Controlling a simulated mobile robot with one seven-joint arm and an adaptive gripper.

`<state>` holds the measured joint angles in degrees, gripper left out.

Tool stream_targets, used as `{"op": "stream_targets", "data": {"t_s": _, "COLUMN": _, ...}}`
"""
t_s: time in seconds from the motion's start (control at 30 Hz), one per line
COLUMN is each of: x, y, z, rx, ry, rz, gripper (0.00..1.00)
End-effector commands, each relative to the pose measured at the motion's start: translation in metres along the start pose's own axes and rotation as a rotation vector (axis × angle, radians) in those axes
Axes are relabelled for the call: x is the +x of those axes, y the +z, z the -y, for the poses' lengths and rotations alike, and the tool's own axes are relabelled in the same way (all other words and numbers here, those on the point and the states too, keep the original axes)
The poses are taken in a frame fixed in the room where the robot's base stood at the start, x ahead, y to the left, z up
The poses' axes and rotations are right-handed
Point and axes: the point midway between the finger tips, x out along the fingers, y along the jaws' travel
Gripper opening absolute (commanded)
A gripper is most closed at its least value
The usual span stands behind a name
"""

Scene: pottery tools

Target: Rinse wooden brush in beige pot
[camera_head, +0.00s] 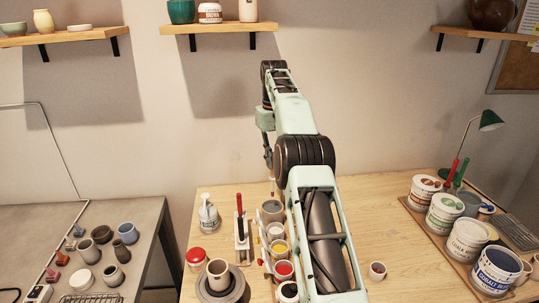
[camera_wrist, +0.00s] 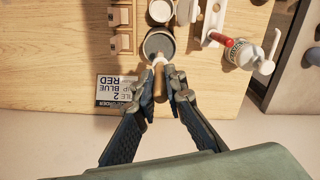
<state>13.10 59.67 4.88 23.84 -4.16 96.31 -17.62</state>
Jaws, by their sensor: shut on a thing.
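The wooden brush (camera_wrist: 158,84) is in my gripper (camera_wrist: 161,78), which is shut on its brown handle in the wrist view. Its pale neck points toward the beige pot (camera_wrist: 172,36), whose inside looks grey. In the head view the brush (camera_head: 272,186) hangs upright below my gripper (camera_head: 268,166), above the beige pot (camera_head: 271,208). Its lower end appears over the pot's opening; I cannot tell whether the hidden tip is inside.
Paint cups, including a yellow one (camera_head: 279,250), line up in front. A spray bottle (camera_head: 208,215) stands farther left. Large tubs (camera_head: 444,213) stand right. The table's right middle is mostly clear.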

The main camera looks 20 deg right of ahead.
Motion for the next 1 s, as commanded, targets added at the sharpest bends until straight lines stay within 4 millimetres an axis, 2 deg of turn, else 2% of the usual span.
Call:
{"op": "stream_targets", "data": {"t_s": 0.27, "x": 0.010, "y": 0.000, "z": 0.000, "rx": 0.000, "ry": 0.000, "rz": 0.002, "gripper": 0.00}}
{"op": "stream_targets", "data": {"t_s": 1.0, "x": 0.065, "y": 0.000, "z": 0.000, "rx": 0.000, "ry": 0.000, "rz": 0.001, "gripper": 0.00}}
